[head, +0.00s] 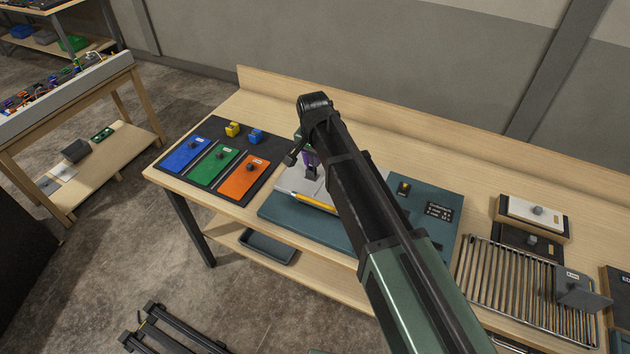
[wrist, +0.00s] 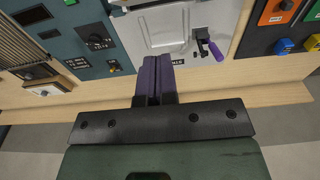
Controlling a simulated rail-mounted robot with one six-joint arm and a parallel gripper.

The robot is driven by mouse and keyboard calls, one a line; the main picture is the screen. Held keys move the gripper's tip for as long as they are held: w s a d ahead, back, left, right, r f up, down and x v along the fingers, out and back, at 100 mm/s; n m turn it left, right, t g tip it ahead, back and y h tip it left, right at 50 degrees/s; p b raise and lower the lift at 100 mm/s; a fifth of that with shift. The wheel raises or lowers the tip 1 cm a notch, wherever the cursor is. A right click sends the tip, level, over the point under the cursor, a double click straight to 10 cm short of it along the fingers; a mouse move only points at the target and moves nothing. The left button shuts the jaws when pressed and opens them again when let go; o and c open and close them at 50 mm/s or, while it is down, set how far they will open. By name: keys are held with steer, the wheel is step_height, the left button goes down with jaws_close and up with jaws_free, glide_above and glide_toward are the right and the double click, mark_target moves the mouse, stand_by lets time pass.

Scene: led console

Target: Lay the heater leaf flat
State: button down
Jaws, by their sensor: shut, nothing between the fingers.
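The heater leaf appears to be the pale grey panel (head: 287,186) on the teal console (head: 277,217) in the head view. A yellow strip (head: 313,202) runs along its front side. My arm hides its right part, and I cannot tell how far it is tilted. In the wrist view the grey panel (wrist: 165,28) fills the top middle, with a black bracket and a purple handle (wrist: 215,50) on it. My gripper (wrist: 155,60) has purple fingers pressed together with nothing between them. Contact with the panel is unclear.
Blue (head: 185,154), green (head: 214,167) and orange (head: 244,178) knobbed panels lie left of the console. Yellow (head: 233,129) and blue (head: 256,136) blocks stand behind them. A slatted rack (head: 515,288) and a white-topped box (head: 533,216) are at right. The bench's back strip is clear.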

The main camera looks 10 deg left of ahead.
steer(key=b, duration=1.2)
glide_above(319, 205)
steer(key=w+a, duration=0.1)
steer(key=w, duration=0.3)
steer(key=f, duration=1.1)
steer(key=shift+s+f, duration=0.25)
steer(key=shift+f, duration=0.1)
steer(key=shift+s+a+f+b, duration=0.15)
steer(key=shift+s+f+b, duration=0.3)
steer(key=shift+s+f, duration=0.1)
steer(key=shift+s+a+f+b, duration=0.15)
steer(key=shift+s+f+b, duration=0.25)
steer(key=shift+f+b, duration=0.1)
steer(key=shift+r, duration=0.1)
